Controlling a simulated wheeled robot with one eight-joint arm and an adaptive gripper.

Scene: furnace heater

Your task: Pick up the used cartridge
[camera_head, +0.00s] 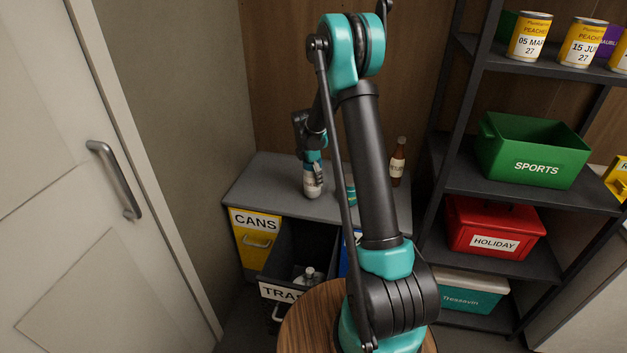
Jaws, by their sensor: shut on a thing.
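My gripper (312,172) is at the end of my arm, over the grey counter of a cabinet. It is shut on a small, whitish, roughly cylindrical thing (312,188), held upright below it. This thing may be the used cartridge, but it is too small to read any label. I cannot tell whether its bottom touches the countertop (265,185) or hangs just above it. My arm hides part of the counter behind and to the right.
A brown bottle (398,163) and a partly hidden teal item (350,190) stand on the counter. Below are a yellow CANS drawer (250,243) and a pulled-out TRASH drawer (275,292) with a clear bottle inside. A shelf (500,185) with bins stands right; a door (60,160) left.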

